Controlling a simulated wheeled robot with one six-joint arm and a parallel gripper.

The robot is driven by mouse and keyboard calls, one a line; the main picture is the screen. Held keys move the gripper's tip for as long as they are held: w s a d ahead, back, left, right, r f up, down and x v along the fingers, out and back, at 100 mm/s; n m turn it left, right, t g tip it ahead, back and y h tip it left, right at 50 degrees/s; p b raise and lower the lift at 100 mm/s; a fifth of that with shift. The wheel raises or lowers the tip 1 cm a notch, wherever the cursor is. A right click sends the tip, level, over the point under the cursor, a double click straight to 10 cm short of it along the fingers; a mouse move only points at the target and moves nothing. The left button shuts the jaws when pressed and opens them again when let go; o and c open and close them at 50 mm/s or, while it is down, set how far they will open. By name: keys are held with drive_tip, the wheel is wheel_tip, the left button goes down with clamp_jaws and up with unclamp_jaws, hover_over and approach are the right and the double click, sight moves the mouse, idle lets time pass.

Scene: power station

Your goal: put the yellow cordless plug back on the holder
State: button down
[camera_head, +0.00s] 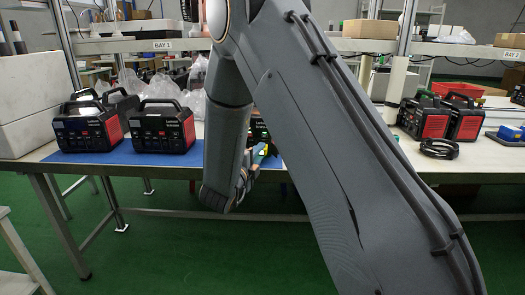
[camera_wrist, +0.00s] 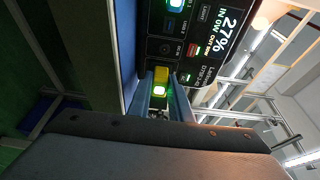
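The yellow plug (camera_wrist: 161,76), with a lit green spot, sits between the fingertips of my gripper (camera_wrist: 162,88) in the wrist view. The blue fingers lie on either side of it, close in. I cannot tell whether they press on it. Just beyond it is the front panel of a black power station (camera_wrist: 190,45), its display reading 27%. I cannot tell whether the plug touches that panel. In the head view my gripper (camera_head: 264,156) is by the bench edge, and the station behind it (camera_head: 258,130) is mostly hidden by my arm. I cannot make out the holder.
Two black and red power stations (camera_head: 163,127) (camera_head: 88,128) stand on the blue mat (camera_head: 125,153) at left. More stations (camera_head: 464,119) and a coiled black cable (camera_head: 439,149) are on the right bench. White boxes (camera_head: 30,105) are stacked far left. The green floor in front is clear.

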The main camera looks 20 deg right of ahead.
drive_tip(key=shift+s+a, duration=0.1)
drive_tip(key=shift+s, duration=0.15)
idle(0.5)
drive_tip(key=shift+s+a+p, duration=0.25)
drive_tip(key=shift+s+a, duration=0.1)
drive_tip(key=shift+s, duration=0.5)
drive_tip(key=shift+s+a+p, duration=0.2)
drive_tip(key=shift+s+a, duration=0.15)
drive_tip(key=shift+s, duration=0.45)
drive_tip(key=shift+s, duration=0.1)
